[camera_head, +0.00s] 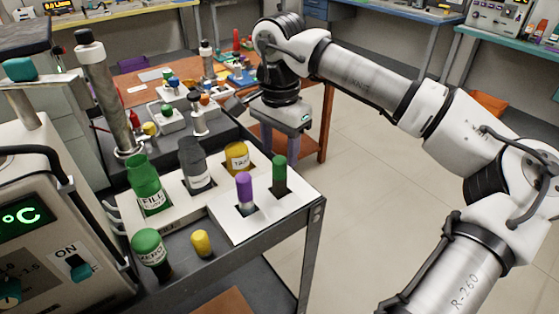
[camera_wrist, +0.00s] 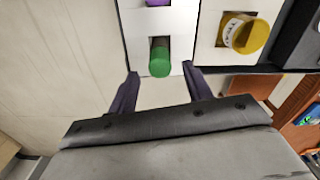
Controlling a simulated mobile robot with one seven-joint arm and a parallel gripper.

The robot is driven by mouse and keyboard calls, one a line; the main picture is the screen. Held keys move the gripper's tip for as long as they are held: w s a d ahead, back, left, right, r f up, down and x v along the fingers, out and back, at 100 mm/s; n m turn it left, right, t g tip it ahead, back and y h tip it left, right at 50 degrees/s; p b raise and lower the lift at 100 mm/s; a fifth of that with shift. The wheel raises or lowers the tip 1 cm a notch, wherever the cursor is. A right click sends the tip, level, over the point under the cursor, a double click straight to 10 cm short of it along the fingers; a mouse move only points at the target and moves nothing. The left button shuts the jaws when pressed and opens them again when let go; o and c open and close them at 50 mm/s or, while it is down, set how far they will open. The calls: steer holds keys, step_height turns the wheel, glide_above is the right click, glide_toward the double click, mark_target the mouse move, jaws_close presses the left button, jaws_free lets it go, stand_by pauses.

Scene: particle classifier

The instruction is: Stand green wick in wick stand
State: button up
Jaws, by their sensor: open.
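The green wick (camera_head: 280,175) stands upright in the right slot of the white wick stand (camera_head: 302,199), at the cart's right corner. A purple wick (camera_head: 244,188) stands in the slot to its left. My gripper (camera_head: 281,154) is open and empty, pointing down just behind the green wick. In the wrist view, the green wick (camera_wrist: 159,62) sits in its slot, between and just beyond my open fingertips (camera_wrist: 160,70). No contact with it shows.
A white rack holds a green bottle (camera_head: 146,185), a grey bottle (camera_head: 196,165) and a yellow jar (camera_head: 237,157), left of the stand. A green-capped bottle (camera_head: 150,250) and a small yellow piece (camera_head: 201,243) are in front. Open floor (camera_head: 370,180) lies right of the cart.

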step_height(320, 180, up, 8)
steer(key=shift+f, duration=0.15)
steer(key=shift+s+f, duration=0.1)
stand_by(1.4)
